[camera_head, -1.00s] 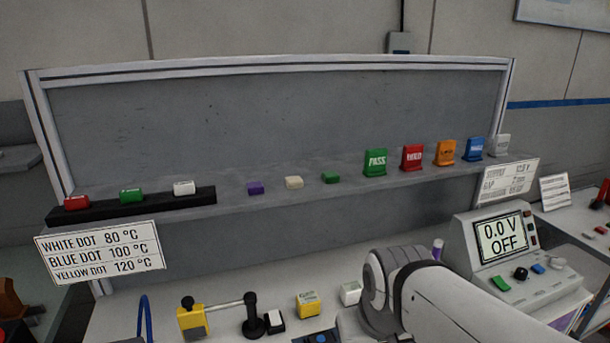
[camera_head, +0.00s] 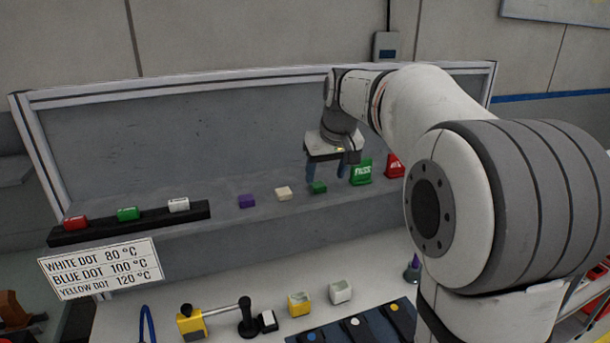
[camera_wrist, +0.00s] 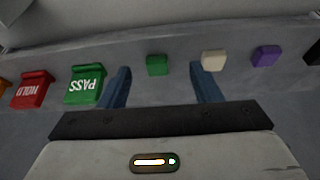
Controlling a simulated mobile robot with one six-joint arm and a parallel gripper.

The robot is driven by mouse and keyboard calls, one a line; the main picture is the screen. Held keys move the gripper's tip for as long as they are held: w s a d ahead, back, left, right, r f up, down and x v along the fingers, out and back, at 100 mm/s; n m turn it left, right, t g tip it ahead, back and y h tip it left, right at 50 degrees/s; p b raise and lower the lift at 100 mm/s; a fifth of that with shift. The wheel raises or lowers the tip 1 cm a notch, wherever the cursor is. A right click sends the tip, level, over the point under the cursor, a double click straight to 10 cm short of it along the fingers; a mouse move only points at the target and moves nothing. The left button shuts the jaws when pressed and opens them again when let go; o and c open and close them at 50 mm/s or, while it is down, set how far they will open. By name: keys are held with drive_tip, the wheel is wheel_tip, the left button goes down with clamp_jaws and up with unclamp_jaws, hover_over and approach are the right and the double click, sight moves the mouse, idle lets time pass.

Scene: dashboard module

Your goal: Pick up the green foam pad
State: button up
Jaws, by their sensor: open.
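The green foam pad (camera_head: 318,187) is a small green block on the grey shelf, between a cream block and the green PASS stand. My gripper (camera_head: 329,172) is above and just around it in the head view, fingers pointing down. In the wrist view the green foam pad (camera_wrist: 156,65) shows beyond and between the two blue fingers of my gripper (camera_wrist: 160,75). The fingers are apart and nothing is held. I cannot tell whether the fingertips reach down beside the pad.
On the shelf, the cream block (camera_wrist: 213,60) and purple block (camera_wrist: 265,56) lie on one side. The green PASS stand (camera_wrist: 86,84) is close to one finger, with the red HOLD stand (camera_wrist: 32,89) beyond. A panel (camera_head: 200,130) rises behind the shelf.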

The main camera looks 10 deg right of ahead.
sight(318, 184)
drive_tip(key=w+f+p, duration=0.3)
drive_tip(key=w+f, duration=0.2)
drive_tip(key=w, duration=0.1)
drive_tip(key=shift+a+f, duration=0.1)
drive_tip(key=shift+f, duration=0.25)
drive_tip(key=shift+s, duration=0.1)
drive_tip(key=shift+c, duration=0.5)
drive_tip(key=c, duration=1)
drive_tip(key=shift+o, duration=0.2)
drive_tip(key=shift+r, duration=0.1)
